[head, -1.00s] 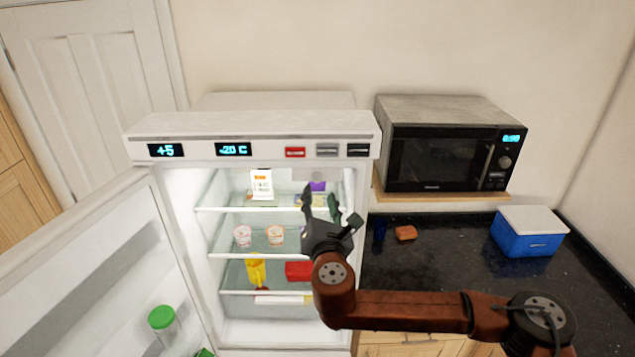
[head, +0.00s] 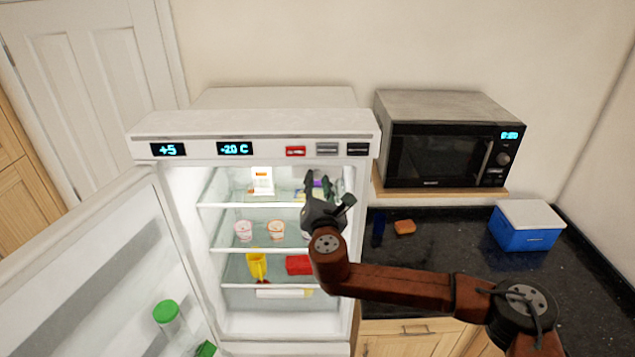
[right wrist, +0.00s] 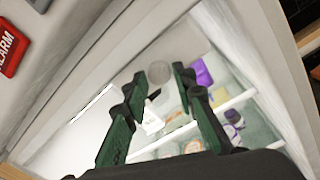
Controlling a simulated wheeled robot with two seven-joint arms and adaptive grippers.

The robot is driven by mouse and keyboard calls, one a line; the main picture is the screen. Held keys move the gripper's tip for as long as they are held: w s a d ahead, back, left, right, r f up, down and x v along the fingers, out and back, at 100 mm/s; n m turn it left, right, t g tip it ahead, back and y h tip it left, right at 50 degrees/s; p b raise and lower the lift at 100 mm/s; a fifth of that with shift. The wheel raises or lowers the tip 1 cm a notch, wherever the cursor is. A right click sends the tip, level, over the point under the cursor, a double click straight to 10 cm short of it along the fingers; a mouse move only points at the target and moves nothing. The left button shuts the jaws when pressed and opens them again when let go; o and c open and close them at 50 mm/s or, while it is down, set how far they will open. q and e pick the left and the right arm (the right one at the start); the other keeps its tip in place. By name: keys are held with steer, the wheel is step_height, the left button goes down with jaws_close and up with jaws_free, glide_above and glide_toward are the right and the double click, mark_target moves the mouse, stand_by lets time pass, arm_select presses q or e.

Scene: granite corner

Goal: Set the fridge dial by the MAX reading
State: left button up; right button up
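The open white fridge (head: 255,122) has two blue-lit displays on its top panel. The left display (head: 168,149) reads +5 and the right display (head: 234,148) reads about -20 C; a decimal point is unclear. A round grey knob, seemingly the dial (right wrist: 158,73), is on the fridge's inner ceiling in the right wrist view. My right gripper (head: 322,182) is in front of the upper compartment. In the right wrist view the gripper (right wrist: 159,78) has its fingers apart, with the knob beyond and between the tips, apparently untouched. A white card (head: 262,181) stands on the top shelf; its print is too small to read.
Red, grey and black panel switches sit above the opening; the red switch (right wrist: 10,50) reads ALARM. Shelves hold cups (head: 276,230), a yellow item (head: 256,264) and a red box (head: 299,265). The open door (head: 100,270) fills the left. A microwave (head: 445,145) and blue cooler (head: 526,230) are at right.

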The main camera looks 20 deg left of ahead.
jaws_close()
steer(key=shift+f, duration=0.1)
steer(key=shift+f+m+b, duration=0.15)
steer(key=shift+m+b, duration=0.45)
steer(key=shift+b, duration=0.45)
steer(key=m+b, duration=0.4)
steer(key=shift+a+f+b, duration=0.1)
steer(key=shift+b, duration=0.25)
steer(key=m+b, duration=0.2)
steer(key=m, duration=0.1)
steer(key=shift+m+t, duration=0.3)
steer(key=shift+m, duration=0.1)
steer(key=shift+r+m+b, duration=0.2)
steer(key=shift+m+b, duration=0.8)
steer(key=shift+m, duration=0.5)
